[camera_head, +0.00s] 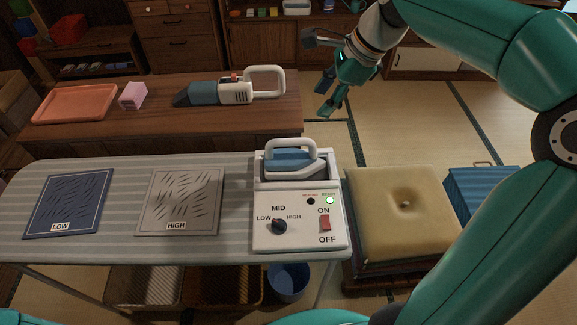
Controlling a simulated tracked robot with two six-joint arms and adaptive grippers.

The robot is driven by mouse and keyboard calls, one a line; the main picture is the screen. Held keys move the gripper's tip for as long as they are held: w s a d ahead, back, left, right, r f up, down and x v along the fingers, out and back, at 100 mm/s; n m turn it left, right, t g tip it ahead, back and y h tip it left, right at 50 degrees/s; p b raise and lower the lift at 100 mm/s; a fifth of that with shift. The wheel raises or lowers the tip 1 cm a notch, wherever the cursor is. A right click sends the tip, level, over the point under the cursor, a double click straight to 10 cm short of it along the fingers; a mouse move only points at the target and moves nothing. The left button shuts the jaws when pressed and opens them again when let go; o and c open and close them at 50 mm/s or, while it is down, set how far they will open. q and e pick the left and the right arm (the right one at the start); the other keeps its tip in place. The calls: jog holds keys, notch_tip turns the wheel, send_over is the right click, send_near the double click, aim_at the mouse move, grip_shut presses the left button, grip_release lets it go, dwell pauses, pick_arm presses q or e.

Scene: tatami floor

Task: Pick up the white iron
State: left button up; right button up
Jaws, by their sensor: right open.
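An iron (296,165) with a white handle and a blue body rests in the top of a white control station (262,238) at the right end of the ironing board. My right gripper (326,97) is open and empty, up and to the right of the iron and well apart from it. Its arm comes in from the right. The station has a dial (279,226) marked LOW, MID and HIGH, and a red ON/OFF switch (325,223). Its green READY light (330,200) is lit and the HEATING light looks dark. My left gripper is not in view.
On the striped ironing board (128,205) lie a blue LOW cloth (68,203) and a grey HIGH cloth (180,201). Behind, a wooden table (200,122) bears an orange tray (75,103), pink blocks (133,95) and a handheld vacuum (230,91). A beige cushion (400,210) stands at right.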

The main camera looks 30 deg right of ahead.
aim_at(292, 140)
jog(key=b+x, duration=0.1)
jog(key=x, duration=1.1)
jog(key=shift+s+f, duration=0.1)
jog(key=shift+f, duration=0.25)
jog(key=shift+p+x, duration=0.35)
jog(key=shift+x, duration=2.35)
jog(key=shift+a, duration=0.15)
grip_shut()
jog(key=shift+r, duration=0.1)
